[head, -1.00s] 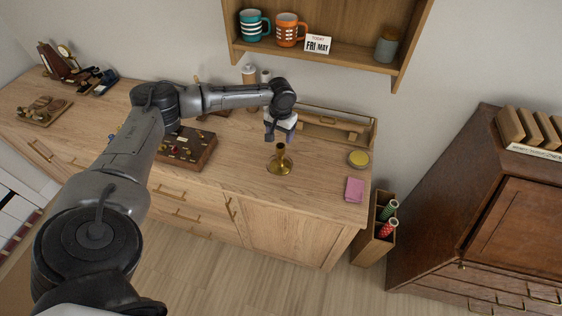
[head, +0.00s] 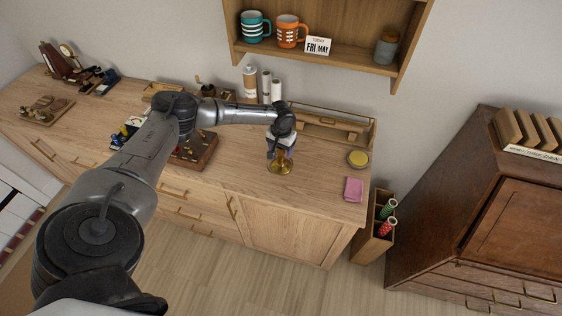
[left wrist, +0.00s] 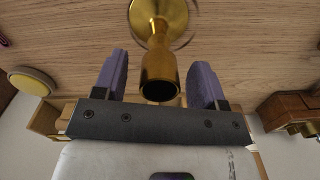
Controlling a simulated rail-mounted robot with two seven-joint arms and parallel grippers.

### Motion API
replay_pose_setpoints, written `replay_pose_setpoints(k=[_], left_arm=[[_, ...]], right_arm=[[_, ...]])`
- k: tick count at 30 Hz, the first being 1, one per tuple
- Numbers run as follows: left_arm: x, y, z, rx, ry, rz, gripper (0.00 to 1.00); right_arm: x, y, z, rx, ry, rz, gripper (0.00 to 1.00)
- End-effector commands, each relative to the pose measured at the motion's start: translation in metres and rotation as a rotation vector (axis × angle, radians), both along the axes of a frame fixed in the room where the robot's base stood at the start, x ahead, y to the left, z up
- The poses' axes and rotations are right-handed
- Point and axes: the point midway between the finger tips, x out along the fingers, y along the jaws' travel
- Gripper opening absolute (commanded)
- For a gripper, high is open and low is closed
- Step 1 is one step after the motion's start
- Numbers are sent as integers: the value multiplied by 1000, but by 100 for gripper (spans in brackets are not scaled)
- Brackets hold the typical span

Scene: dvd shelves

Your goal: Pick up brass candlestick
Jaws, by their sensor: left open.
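The brass candlestick (head: 280,167) stands upright on the wooden cabinet top, with its round base showing below my left gripper (head: 280,154) in the head view. In the left wrist view the candlestick (left wrist: 158,60) rises between the two purple fingers of the left gripper (left wrist: 160,80). The fingers are open, one on each side of the stem, with a gap visible on both sides. In the head view the gripper hides the upper part of the candlestick. My right gripper is not in view.
A pink cloth or sponge (head: 354,189) and a yellow-lidded tin (head: 358,159) lie to the right. A wooden tray (head: 330,125) stands behind, beside white cylinders (head: 271,88). A dark board with small items (head: 196,150) is to the left. The cabinet top in front is clear.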

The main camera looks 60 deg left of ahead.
Motion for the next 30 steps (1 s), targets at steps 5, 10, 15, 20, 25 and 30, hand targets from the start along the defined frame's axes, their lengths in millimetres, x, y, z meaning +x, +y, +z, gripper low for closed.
replay_pose_setpoints(k=[5, 10, 15, 20, 25, 30], left_arm=[[0, 0, 0, -1, 1, 0, 61], [0, 0, 0, -1, 1, 0, 45], [0, 0, 0, -1, 1, 0, 29], [0, 0, 0, -1, 1, 0, 13], [0, 0, 0, -1, 1, 0, 0], [0, 0, 1, 0, 0, 0, 0]], right_arm=[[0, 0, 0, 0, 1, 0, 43], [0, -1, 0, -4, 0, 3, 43], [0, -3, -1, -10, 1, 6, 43], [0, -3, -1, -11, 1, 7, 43], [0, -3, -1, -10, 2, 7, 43], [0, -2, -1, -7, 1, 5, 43]])
